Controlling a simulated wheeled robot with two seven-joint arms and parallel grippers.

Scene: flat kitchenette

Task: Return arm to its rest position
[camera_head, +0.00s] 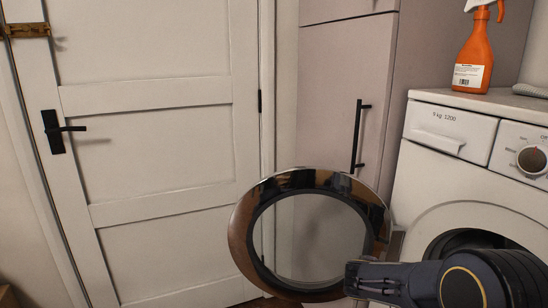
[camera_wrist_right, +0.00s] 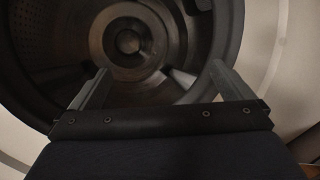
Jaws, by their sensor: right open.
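My right arm comes in at the bottom right of the head view, across the front of the washing machine (camera_head: 437,179). Its gripper (camera_head: 356,279) is beside the lower right of the round washer door (camera_head: 238,230), which stands swung open to the left. In the right wrist view the right gripper (camera_wrist_right: 154,80) has its two fingers wide apart with nothing between them. It faces the open drum (camera_wrist_right: 80,45) of the washer. I cannot tell from the head view whether it touches the door. My left gripper is not in view.
An orange spray bottle (camera_head: 475,52) and a grey cloth (camera_head: 531,90) are on top of the washer. A tall cabinet (camera_head: 330,100) with a black handle stands behind the door. A white room door (camera_head: 155,140) is shut at the left.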

